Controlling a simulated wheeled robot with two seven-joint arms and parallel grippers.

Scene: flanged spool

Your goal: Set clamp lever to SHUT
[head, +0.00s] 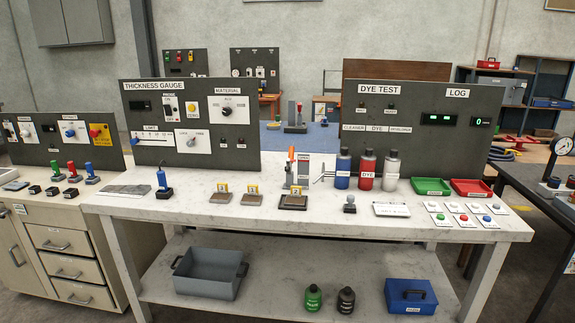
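The clamp (297,172) stands near the middle of the white workbench, left of the bottles. Its lever has an orange handle (291,154) that points up, close to upright. A small plate with lettering stands just behind the lever; its words are too small to read surely. A dark block with a yellow numbered tag (295,191) sits at the clamp's foot; I cannot tell whether the clamp touches it. Neither of my grippers shows in the head view.
Blue, red and grey bottles (367,170) stand right of the clamp. Two tagged blocks (251,198) lie to its left. Behind are the thickness gauge panel (190,125) and dye test panel (415,140). Green and red trays (432,187) sit at the right. The bench's front strip (300,225) is clear.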

